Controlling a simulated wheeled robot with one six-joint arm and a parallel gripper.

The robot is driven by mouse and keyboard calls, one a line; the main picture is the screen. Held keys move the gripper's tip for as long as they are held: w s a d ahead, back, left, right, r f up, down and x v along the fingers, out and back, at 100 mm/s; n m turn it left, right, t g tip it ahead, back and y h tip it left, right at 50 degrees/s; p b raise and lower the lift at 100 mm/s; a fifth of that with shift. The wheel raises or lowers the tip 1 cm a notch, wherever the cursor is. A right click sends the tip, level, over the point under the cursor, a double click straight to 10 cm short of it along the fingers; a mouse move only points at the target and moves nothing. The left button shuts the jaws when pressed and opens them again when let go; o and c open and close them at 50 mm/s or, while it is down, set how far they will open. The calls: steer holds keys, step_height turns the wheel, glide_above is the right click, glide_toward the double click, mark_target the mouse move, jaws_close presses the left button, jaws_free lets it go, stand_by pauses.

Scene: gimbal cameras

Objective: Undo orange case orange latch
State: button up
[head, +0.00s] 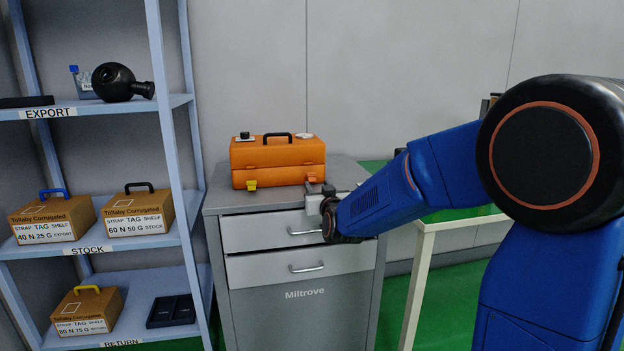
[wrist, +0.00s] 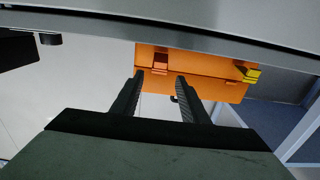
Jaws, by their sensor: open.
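The orange case (head: 278,153) stands shut on the grey cabinet, with a black handle on its lid. Its orange latch (head: 311,177) is at the right of the front face and its yellow latch (head: 251,184) at the left. The wrist view, upside down, shows the case (wrist: 205,66), the orange latch (wrist: 160,64) and the yellow latch (wrist: 251,74). My gripper (head: 319,188) is open and empty in front of the right part of the case. In the wrist view its fingertips (wrist: 160,74) lie either side of the orange latch's line; contact cannot be told.
The cabinet (head: 300,268) has two handled drawers below the case. A blue-grey shelf rack (head: 172,150) with boxes stands at left. A pale-legged table (head: 420,262) stands at right behind my arm. A small dark knob and a pale disc sit on the case lid.

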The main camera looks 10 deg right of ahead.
mark_target(312, 178)
steer(key=w, duration=0.9)
steer(key=shift+c, duration=0.6)
steer(key=shift+f, duration=0.1)
steer(key=c, duration=0.8)
